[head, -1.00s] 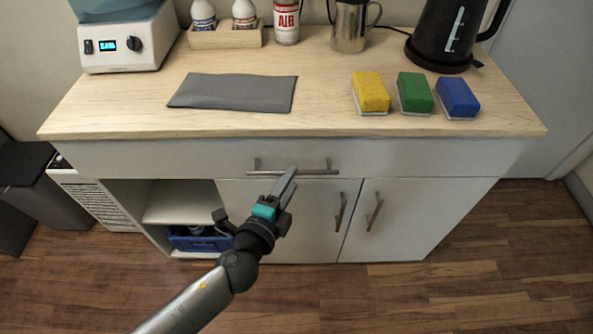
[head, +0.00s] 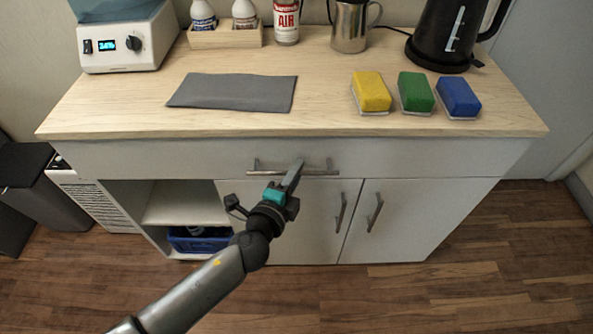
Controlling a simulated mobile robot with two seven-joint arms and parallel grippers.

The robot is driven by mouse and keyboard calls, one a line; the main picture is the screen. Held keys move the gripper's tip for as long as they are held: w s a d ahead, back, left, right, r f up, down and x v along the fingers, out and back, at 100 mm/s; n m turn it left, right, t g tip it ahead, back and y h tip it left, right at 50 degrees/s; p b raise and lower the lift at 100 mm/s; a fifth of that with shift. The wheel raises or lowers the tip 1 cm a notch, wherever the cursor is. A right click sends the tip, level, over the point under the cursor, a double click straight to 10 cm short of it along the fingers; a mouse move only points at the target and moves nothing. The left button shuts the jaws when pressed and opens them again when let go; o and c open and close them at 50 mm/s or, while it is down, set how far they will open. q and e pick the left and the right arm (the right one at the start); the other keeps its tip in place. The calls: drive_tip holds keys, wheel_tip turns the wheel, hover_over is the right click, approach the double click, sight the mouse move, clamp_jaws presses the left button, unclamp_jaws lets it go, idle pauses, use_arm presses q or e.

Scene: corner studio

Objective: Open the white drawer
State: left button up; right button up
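The white drawer (head: 400,157) runs along the top of the cabinet, just under the wooden counter. Its front looks flush with the cabinet, so it appears closed. A horizontal metal bar handle (head: 320,172) is fixed at its middle. My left gripper (head: 295,168) reaches up from the lower left, with its grey fingers at the handle and overlapping it in the view. I cannot tell whether the fingers touch the bar or are around it, nor how far apart they are. My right gripper is not in view.
Two cabinet doors with upright handles (head: 341,212) are below the drawer. An open shelf at left holds a blue crate (head: 200,243). The counter (head: 330,108) carries a grey mat (head: 233,92), yellow, green and blue sponges, and a black kettle (head: 440,38). Floor in front is clear.

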use_arm(q)
clamp_jaws()
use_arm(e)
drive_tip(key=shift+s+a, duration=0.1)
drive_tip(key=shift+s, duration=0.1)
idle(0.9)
